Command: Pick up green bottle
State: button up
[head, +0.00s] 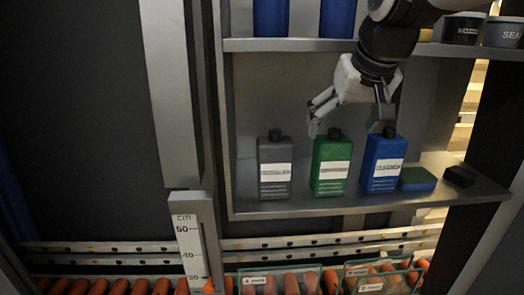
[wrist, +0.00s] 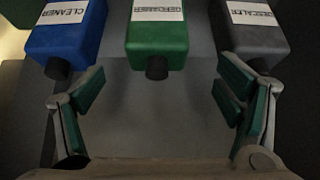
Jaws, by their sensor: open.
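The green bottle (head: 331,163) stands upright on the middle shelf in the head view, between a grey bottle (head: 275,168) and a blue bottle (head: 383,163). It has a white label and a dark cap. My gripper (head: 350,122) is open and empty, just above the green bottle in the head view. In the wrist view the green bottle (wrist: 156,42) lies centred beyond the spread fingers of my gripper (wrist: 160,104), with its cap towards me. The blue bottle (wrist: 66,32) is at the left there and the grey bottle (wrist: 250,35) at the right. No finger visibly touches a bottle.
A blue and green sponge (head: 417,179) and a black block (head: 460,176) lie right of the blue bottle. The upper shelf (head: 290,45) runs close above my gripper and holds blue containers and dark tubs. Glass bins (head: 385,275) stand below.

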aim_at(337, 137)
jog(key=p+x, duration=0.1)
jog(key=x, duration=0.7)
jog(key=shift+s+d+f, duration=0.1)
jog(key=shift+s+d, duration=0.05)
jog(key=shift+d, duration=0.05)
jog(key=shift+c, duration=0.2)
jog(key=c, duration=1.8)
jog(key=shift+o, duration=0.2)
jog(key=shift+r, duration=0.25)
